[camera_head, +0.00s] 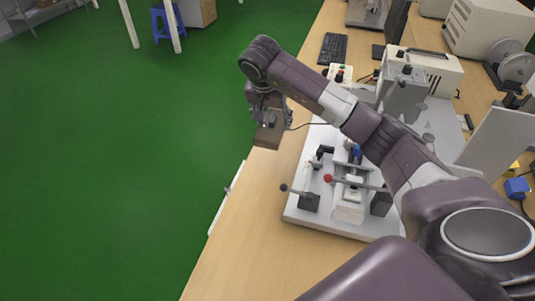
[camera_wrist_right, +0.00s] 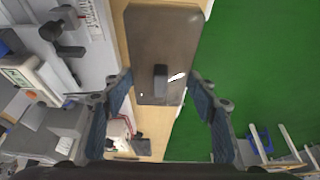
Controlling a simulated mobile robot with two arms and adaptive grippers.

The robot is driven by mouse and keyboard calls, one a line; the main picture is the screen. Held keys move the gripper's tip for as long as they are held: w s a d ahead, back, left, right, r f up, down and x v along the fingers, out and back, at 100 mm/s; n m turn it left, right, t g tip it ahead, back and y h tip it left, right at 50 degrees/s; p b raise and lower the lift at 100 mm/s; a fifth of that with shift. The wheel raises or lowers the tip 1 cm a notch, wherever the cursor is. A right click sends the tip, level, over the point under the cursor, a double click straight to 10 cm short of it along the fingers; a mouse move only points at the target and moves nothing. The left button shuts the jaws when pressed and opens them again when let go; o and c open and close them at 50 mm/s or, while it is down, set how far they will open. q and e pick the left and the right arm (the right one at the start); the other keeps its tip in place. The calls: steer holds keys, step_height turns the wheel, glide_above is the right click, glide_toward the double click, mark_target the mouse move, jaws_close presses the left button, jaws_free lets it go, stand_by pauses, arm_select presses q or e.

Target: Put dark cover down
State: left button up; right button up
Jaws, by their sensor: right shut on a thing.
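The dark cover (camera_head: 268,136) is a flat brown-grey plate held below my right gripper (camera_head: 267,112), above the table's left edge beside the green floor. In the right wrist view the cover (camera_wrist_right: 163,35) fills the top middle, with a small block-shaped handle near its lower end. My right gripper (camera_wrist_right: 160,82) is shut on the cover; the exact finger contact is hard to see. The white test fixture (camera_head: 335,225) stands on the table, to the right of and nearer than the cover. My left gripper is not in view.
The wooden table (camera_head: 236,235) has a bare strip along its left edge. A blue stool (camera_head: 168,20) stands on the green floor.

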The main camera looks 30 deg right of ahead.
step_height(320, 180, down, 9)
steer(key=shift+a+f+p, duration=0.1)
steer(key=shift+p, duration=0.35)
steer(key=shift+f, duration=0.35)
step_height(320, 180, down, 3)
steer(key=shift+f, duration=0.15)
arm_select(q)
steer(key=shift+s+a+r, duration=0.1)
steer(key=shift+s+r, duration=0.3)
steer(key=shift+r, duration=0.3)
arm_select(e)
steer(key=shift+f, duration=0.1)
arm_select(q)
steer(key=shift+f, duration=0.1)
arm_select(e)
steer(key=shift+f, duration=0.1)
steer(key=o, duration=1.2)
steer(key=shift+c, duration=0.2)
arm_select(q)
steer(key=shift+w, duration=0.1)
